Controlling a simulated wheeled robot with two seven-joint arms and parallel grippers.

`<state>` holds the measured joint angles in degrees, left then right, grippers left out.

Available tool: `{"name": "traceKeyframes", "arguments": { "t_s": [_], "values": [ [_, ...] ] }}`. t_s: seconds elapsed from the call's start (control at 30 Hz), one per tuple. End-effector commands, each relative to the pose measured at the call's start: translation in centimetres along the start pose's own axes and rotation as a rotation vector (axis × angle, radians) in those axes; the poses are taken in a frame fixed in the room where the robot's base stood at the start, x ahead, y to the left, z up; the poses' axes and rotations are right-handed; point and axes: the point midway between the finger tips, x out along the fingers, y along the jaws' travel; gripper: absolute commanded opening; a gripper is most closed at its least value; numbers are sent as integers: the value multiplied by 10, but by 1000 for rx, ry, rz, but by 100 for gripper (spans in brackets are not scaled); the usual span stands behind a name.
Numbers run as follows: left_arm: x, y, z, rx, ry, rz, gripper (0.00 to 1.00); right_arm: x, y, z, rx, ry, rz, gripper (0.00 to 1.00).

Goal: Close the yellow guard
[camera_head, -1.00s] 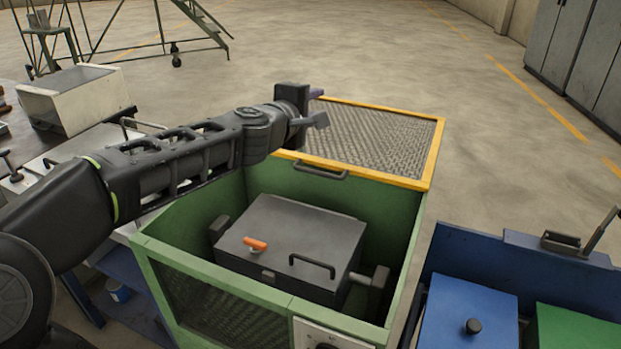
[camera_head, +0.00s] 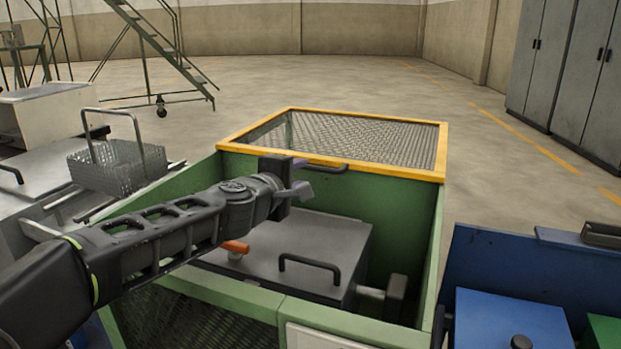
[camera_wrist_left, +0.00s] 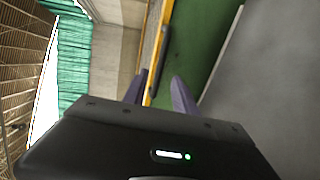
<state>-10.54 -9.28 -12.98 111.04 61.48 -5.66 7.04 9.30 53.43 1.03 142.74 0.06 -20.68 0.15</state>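The yellow guard (camera_head: 440,150), a yellow frame with wire mesh, extends behind the green box (camera_head: 425,235) and leaves the box's top uncovered. Its dark handle (camera_head: 330,166) is on the near edge. My left gripper (camera_head: 304,178) is above the box, close to the left end of the handle. In the left wrist view my left gripper (camera_wrist_left: 160,92) has its two fingers apart, with nothing held between them. The yellow edge (camera_wrist_left: 153,45) runs ahead of the gap there. I cannot tell whether a finger touches the handle. My right gripper is not in view.
Inside the box is a grey lidded unit (camera_head: 310,240) with a black handle and an orange lever (camera_head: 236,247). A blue container (camera_head: 510,260) stands at the right. A wire basket (camera_head: 115,168) stands on the left. The floor behind the guard is clear.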

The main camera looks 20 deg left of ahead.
Motion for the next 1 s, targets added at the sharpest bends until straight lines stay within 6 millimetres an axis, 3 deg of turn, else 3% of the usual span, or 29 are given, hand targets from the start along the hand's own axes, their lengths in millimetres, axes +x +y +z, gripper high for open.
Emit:
{"name": "traceKeyframes", "arguments": {
  "t_s": [0.27, 0.7, 1.0],
  "values": [
    [5, 0, 0, 0, 0, -1, 34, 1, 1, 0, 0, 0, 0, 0],
    [65, -2, 0, 0, 0, -2, 34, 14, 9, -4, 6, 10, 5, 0],
    [78, 0, 0, -1, 0, -1, 34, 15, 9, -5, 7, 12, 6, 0]
  ]
}}
